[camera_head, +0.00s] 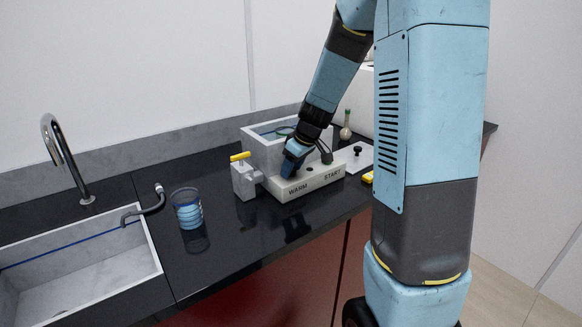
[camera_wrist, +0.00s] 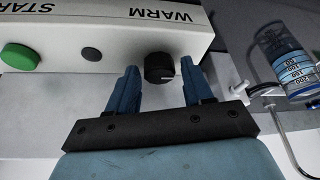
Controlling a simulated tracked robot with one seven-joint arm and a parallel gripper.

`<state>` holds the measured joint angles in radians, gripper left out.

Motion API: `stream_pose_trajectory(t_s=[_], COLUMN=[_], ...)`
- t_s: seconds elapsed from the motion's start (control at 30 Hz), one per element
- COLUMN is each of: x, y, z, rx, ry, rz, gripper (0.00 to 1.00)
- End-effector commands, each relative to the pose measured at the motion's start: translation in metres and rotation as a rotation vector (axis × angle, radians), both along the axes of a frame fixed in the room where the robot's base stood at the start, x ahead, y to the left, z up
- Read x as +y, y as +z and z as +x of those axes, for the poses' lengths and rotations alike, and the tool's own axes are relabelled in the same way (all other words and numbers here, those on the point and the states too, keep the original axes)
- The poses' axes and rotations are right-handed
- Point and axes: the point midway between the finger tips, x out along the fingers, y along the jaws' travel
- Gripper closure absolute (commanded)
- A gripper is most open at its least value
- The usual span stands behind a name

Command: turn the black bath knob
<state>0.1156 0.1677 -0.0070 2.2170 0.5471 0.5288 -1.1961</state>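The black bath knob (camera_wrist: 159,68) is a short round knob with a light mark, on the pale front panel of the bath (camera_head: 306,179), beside the word WARM. In the wrist view my gripper (camera_wrist: 159,84) is open, with one blue finger on each side of the knob. Small gaps show between the fingers and the knob, so I see no grip on it. In the head view my gripper (camera_head: 292,158) hangs down at the bath's panel and hides the knob.
A green START button (camera_wrist: 20,57) and a small dark spot (camera_wrist: 91,54) lie along the same panel. A yellow-handled valve (camera_head: 240,157) stands at the bath's left. A beaker of blue liquid (camera_head: 187,209) stands between bath and sink (camera_head: 95,283). A flask (camera_head: 346,126) stands behind.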

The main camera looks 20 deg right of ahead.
Motion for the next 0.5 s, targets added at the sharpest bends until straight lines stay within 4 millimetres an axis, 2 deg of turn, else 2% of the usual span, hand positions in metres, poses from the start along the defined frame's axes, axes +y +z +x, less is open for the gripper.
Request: stream_pose_trajectory(t_s=[0.03,0.4,0.5], x=[-0.0001,-0.0002,0.0056], y=[0.0001,0.0001,0.0001], z=[0.0000,-0.0001,-0.0003], rx=[0.000,0.000,0.001], ry=[0.000,0.000,0.002], rz=[0.000,0.000,0.000], gripper=[0.54,0.90,0.96])
